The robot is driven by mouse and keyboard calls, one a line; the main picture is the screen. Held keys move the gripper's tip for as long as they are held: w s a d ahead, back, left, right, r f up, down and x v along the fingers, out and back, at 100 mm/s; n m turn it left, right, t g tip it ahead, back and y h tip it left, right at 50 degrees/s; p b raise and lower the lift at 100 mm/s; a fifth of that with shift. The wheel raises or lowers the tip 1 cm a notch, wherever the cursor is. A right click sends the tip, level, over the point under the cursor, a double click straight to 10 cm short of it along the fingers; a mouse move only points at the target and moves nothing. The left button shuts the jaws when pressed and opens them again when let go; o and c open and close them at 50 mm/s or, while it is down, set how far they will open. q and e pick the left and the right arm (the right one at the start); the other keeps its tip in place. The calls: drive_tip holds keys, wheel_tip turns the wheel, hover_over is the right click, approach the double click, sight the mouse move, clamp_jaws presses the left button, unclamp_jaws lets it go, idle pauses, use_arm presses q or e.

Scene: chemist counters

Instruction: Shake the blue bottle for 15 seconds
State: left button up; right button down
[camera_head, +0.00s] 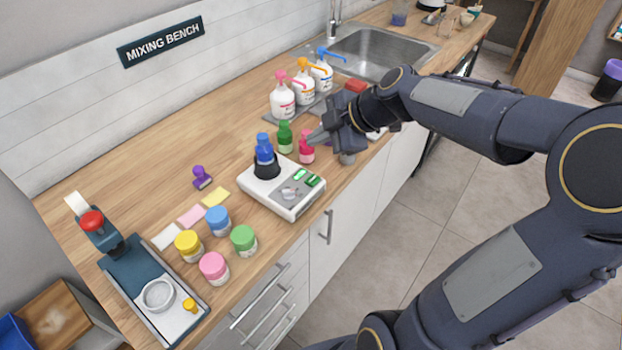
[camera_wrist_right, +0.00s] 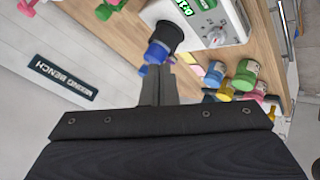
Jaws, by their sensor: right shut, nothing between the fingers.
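The blue bottle (camera_head: 264,152) stands upright in the black cup (camera_head: 266,170) of a white mixer (camera_head: 272,202) with green displays and a knob. In the right wrist view the blue bottle (camera_wrist_right: 156,51) shows just beyond my fingertips, still in the black cup (camera_wrist_right: 169,35). My right gripper (camera_head: 312,138) is shut and empty, to the right of the blue bottle in the head view. Its closed fingers (camera_wrist_right: 158,72) point towards the bottle in the wrist view, apart from it as far as I can tell. My left gripper is out of view.
A green bottle (camera_head: 285,137) and a pink bottle (camera_head: 306,152) stand close to my right gripper. Lidded jars (camera_head: 217,220), coloured notes (camera_head: 191,215) and a purple stamp (camera_head: 202,178) lie left of the mixer. Pump bottles (camera_head: 282,100) stand behind. The wooden counter (camera_head: 140,185) is clear along the wall.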

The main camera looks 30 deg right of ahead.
sight(317, 180)
wheel_tip(317, 180, down, 8)
drive_tip(key=b, duration=0.6)
drive_tip(key=shift+f, duration=0.25)
drive_tip(key=shift+f+b, duration=0.15)
drive_tip(key=shift+b, duration=0.2)
idle(1.3)
drive_tip(key=shift+f+b, duration=0.4)
drive_tip(key=shift+b, duration=0.5)
